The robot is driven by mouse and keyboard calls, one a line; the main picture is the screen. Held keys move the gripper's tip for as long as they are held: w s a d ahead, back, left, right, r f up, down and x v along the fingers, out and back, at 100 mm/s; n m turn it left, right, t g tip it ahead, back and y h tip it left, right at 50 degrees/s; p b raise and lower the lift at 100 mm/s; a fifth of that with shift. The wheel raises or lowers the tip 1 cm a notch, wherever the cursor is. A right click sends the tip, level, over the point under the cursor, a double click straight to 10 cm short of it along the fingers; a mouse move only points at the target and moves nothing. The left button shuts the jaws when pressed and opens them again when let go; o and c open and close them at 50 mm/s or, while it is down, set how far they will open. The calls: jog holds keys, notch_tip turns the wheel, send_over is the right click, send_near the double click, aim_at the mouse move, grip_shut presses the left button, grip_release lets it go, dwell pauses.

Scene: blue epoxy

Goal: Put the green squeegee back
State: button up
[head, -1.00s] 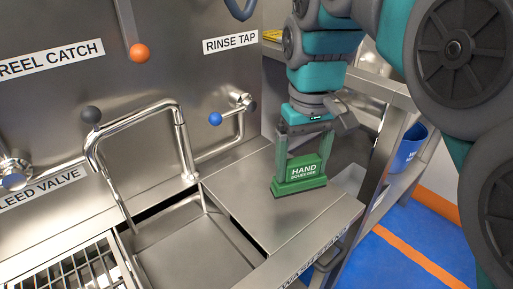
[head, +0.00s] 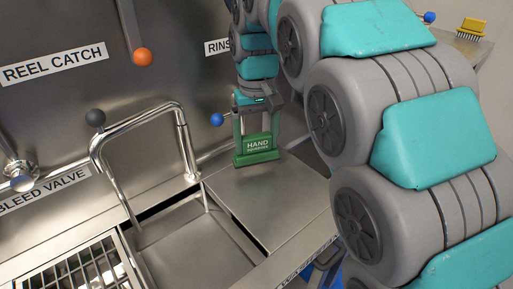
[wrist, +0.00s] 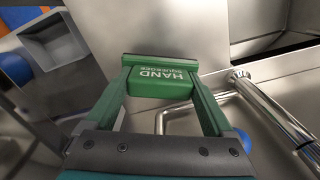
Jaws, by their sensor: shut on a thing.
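The green squeegee (head: 258,148) has a white "HAND SQUEEGEE" label. My gripper (head: 255,132) is shut on it and holds it upright at the back of the steel counter (head: 262,200), near the back wall. In the head view I cannot tell whether its lower edge touches the counter. In the wrist view the squeegee (wrist: 160,82) sits between the green fingertips of my gripper (wrist: 160,85), label upside down.
A chrome pipe frame (head: 140,115) stands over the sink basin (head: 190,245) at left. A blue knob (head: 217,119) is close left of my gripper. A yellow brush (head: 471,28) lies at the far right. The counter's front is clear.

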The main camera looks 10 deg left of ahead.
aim_at(257, 150)
jog(key=shift+f, duration=1.4)
jog(key=shift+f, duration=0.1)
jog(key=o, duration=1)
jog(key=shift+o, duration=0.2)
notch_tip(257, 150, up, 10)
notch_tip(257, 150, up, 2)
jog(key=shift+r+p, duration=0.2)
jog(key=shift+p, duration=0.75)
